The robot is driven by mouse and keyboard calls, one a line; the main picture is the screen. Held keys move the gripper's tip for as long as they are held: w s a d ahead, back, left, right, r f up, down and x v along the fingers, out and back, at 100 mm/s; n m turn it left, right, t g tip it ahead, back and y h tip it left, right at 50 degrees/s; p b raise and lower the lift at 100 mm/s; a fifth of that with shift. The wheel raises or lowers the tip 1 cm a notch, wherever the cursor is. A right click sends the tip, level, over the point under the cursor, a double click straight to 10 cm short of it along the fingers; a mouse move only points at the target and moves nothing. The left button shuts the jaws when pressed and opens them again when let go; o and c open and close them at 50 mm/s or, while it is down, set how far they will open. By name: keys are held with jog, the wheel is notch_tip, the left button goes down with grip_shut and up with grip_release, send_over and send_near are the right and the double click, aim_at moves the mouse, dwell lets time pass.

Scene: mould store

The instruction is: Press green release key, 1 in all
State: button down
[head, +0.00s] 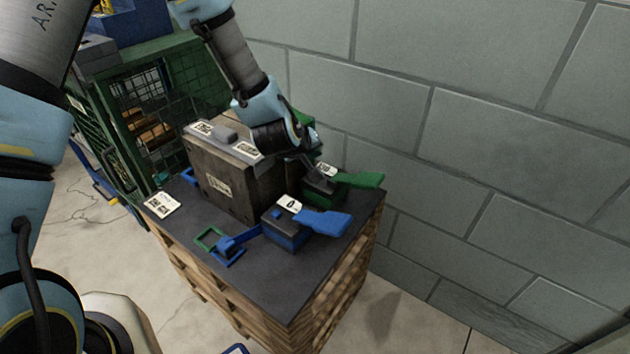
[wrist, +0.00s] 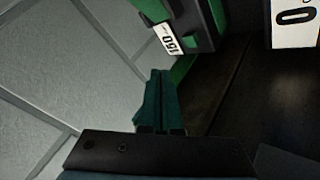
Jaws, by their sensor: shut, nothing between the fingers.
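A dark unit with green parts (head: 318,188) stands at the right back edge of the dark pallet top, beside the mould block. A green paddle (head: 360,180) sticks out from it to the right. A green-sided dark unit with a "150" label (wrist: 172,40) shows at the top of the wrist view. My gripper (head: 312,165) is above and behind the green unit in the head view. Its teal fingers (wrist: 160,74) are together and empty, pointing towards the labelled unit. I cannot tell whether they touch it.
The dark mould block (head: 230,180) stands left of the green unit. A blue unit (head: 285,234) with a blue paddle (head: 325,222) stands in front. The block wall (head: 480,150) rises close behind. A green mesh cage (head: 150,105) stands at the left back.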

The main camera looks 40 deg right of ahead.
jog(key=shift+f+b, duration=1.25)
jog(key=shift+f, duration=0.95)
jog(key=shift+f, duration=0.1)
jog(key=shift+f+b, duration=0.3)
jog(key=shift+b, duration=0.1)
jog(key=shift+f+b, duration=0.4)
jog(key=shift+f, duration=0.1)
dwell(0.6)
jog(key=shift+r, duration=0.1)
jog(key=shift+r+p, duration=0.6)
jog(key=shift+r, duration=0.2)
jog(key=shift+r, duration=0.1)
jog(key=shift+r+p, duration=1.75)
jog(key=shift+r, duration=0.65)
